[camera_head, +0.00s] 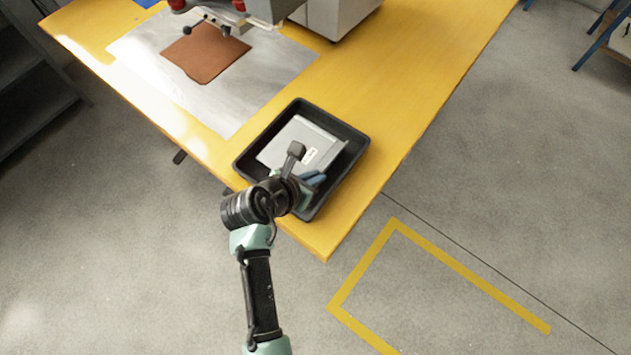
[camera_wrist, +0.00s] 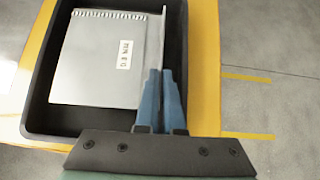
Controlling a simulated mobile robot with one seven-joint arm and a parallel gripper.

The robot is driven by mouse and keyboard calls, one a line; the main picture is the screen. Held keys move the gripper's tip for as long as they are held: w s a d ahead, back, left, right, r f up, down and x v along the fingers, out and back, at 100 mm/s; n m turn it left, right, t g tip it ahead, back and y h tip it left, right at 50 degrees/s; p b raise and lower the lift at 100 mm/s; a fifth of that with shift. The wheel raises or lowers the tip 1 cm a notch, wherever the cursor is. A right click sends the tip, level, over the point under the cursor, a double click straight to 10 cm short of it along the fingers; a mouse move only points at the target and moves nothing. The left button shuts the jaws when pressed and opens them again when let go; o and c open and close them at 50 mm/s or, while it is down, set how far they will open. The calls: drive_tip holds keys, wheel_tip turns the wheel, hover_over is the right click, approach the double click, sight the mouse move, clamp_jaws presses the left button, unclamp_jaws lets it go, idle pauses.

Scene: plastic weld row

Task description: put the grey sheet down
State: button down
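The grey sheet (camera_head: 284,147) is a flat grey piece with a white label and an upturned edge on its right side. It lies in or just above the black tray (camera_head: 356,146); I cannot tell whether it touches the tray floor. In the wrist view the sheet (camera_wrist: 95,65) shows a row of small notches along its far edge. My gripper (camera_wrist: 160,75) has blue fingers close together on the upturned right edge of the sheet. In the head view my gripper (camera_head: 316,179) is partly hidden behind my wrist, over the tray's near right part.
The tray stands near the corner of a yellow table (camera_head: 420,60). The tabletop right of the tray is clear. Yellow tape (camera_head: 470,272) marks the floor.

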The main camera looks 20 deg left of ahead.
drive_tip(key=shift+f+b, duration=0.35)
drive_tip(key=shift+f, duration=1.35)
drive_tip(key=shift+f, duration=0.1)
drive_tip(key=c, duration=1)
unclamp_jaws()
drive_tip(key=shift+c, duration=0.2)
